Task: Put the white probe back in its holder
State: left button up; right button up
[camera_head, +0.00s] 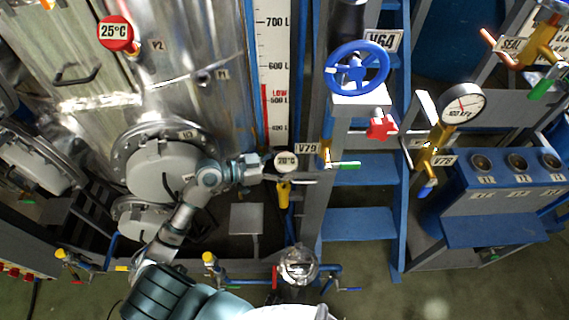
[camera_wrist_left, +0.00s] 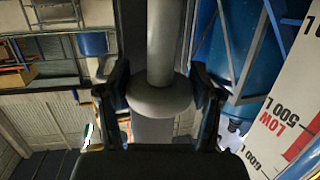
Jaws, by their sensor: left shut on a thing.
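The white probe (camera_head: 287,160) has a round white face with a temperature label, near the middle of the head view. My left gripper (camera_head: 268,172) reaches it from the left and is shut on it. In the left wrist view, a pale grey rod with a thick round collar (camera_wrist_left: 160,97) sits between the two dark fingers of the left gripper (camera_wrist_left: 160,108). A yellow part (camera_head: 284,190) shows just below the probe's face; I cannot tell whether they touch. I cannot make out the holder for certain. My right gripper is not in view.
A steel tank (camera_head: 190,60) with a red 25°C gauge (camera_head: 115,34) stands at the left. A level scale (camera_head: 274,60) rises behind the probe. A blue handwheel (camera_head: 357,67), a pressure gauge (camera_head: 462,104) and a blue control box (camera_head: 500,185) are to the right. Pipes run below.

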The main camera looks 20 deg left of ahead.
pick_arm(q)
jog(key=shift+f+b, duration=0.85)
jog(key=shift+f, duration=0.2)
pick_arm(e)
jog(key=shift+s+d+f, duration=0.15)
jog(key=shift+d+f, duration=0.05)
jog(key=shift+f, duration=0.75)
pick_arm(q)
jog(key=shift+f+b, duration=0.4)
jog(key=shift+f, duration=0.05)
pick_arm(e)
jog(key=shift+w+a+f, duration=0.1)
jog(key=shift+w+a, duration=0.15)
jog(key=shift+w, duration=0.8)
pick_arm(q)
jog(key=shift+s+f+b, duration=0.1)
jog(key=shift+f+b, duration=0.3)
jog(key=shift+f, duration=0.05)
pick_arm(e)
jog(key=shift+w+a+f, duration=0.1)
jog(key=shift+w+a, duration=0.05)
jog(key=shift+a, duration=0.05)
pick_arm(q)
jog(key=shift+f, duration=0.1)
jog(key=o, duration=1.4)
jog(key=shift+d, duration=0.2)
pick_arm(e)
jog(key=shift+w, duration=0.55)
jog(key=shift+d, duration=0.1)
